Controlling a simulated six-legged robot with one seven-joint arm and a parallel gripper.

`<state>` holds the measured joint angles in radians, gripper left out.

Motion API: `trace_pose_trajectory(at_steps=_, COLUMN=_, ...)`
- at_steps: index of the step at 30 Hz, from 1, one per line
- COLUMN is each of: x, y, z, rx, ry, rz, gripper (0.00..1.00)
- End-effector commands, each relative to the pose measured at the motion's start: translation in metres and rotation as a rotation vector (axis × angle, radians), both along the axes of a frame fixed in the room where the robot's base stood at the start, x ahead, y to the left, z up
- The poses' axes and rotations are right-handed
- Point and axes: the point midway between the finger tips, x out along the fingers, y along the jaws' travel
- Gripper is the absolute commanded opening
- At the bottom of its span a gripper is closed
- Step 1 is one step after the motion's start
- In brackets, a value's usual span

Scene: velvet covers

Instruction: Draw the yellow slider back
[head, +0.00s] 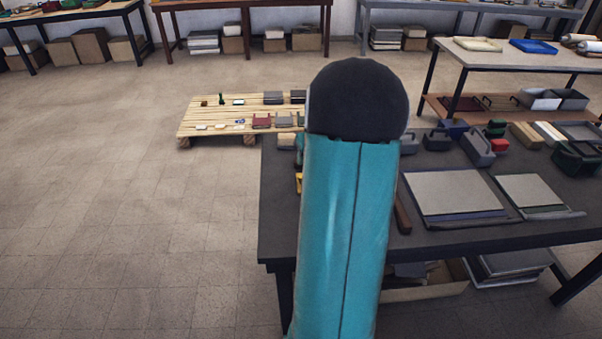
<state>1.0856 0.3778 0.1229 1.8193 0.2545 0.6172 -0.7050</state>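A small yellow piece (299,182) shows at the left edge of my teal arm in the head view, above the dark table (280,232). It may be the yellow slider, but most of it is hidden behind my arm and I cannot tell its shape or position. My arm rises through the middle of the picture, with its dark rounded joint at the top. My gripper is not in view, so I cannot see whether it touches anything.
A stack of flat boards (455,193) and grey boxes (477,148) lie on the table right of my arm. A wooden pallet (190,116) with small items stands on the floor behind. Another table (530,62) stands at the back right. The floor at left is clear.

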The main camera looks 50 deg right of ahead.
Motion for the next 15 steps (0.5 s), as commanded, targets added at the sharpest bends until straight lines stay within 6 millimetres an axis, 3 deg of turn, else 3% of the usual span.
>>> trace_pose_trajectory(at_steps=15, x=0.037, y=-0.014, z=-0.091, rx=0.003, ry=0.001, rz=0.001, gripper=0.47)
